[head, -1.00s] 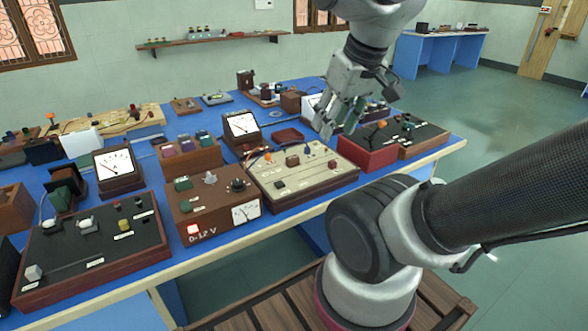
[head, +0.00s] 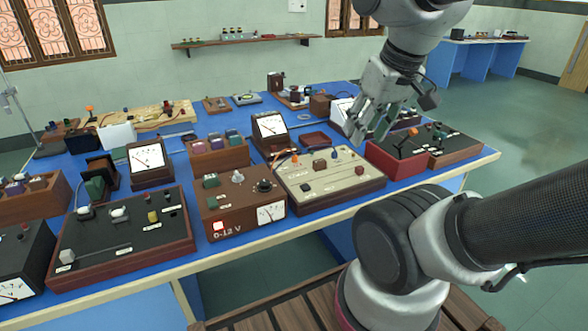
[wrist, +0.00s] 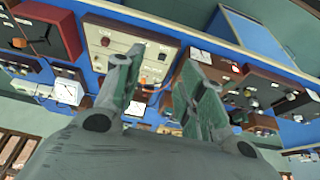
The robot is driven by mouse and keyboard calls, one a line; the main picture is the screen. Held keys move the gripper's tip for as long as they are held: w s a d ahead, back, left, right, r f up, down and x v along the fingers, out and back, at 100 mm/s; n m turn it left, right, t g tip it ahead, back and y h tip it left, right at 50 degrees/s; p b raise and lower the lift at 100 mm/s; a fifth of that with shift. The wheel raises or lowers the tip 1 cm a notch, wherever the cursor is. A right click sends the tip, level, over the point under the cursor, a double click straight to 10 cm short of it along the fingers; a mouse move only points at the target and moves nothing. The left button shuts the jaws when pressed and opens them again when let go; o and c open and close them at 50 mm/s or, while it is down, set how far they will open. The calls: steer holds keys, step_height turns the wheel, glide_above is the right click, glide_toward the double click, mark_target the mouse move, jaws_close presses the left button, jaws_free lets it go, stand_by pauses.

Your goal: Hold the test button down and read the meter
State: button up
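I cannot tell which part is the test button; the labels are too small to read. An upright analogue meter (head: 270,127) with a white dial stands just behind the board; its reading is not legible. My gripper (head: 368,131) is in the air near the board's back right corner, fingers apart and empty. In the wrist view my gripper (wrist: 165,60) shows a clear gap, with the cream board (wrist: 130,42) beyond the fingers.
A brown 0-12 V supply box (head: 240,208) with its own small meter stands left of the board. A red tray (head: 395,164) and a dark panel (head: 455,146) stand right. Another analogue meter (head: 147,158) is further left. The bench is crowded; floor shows at right.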

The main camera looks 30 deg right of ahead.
jaws_close()
stand_by(1.1)
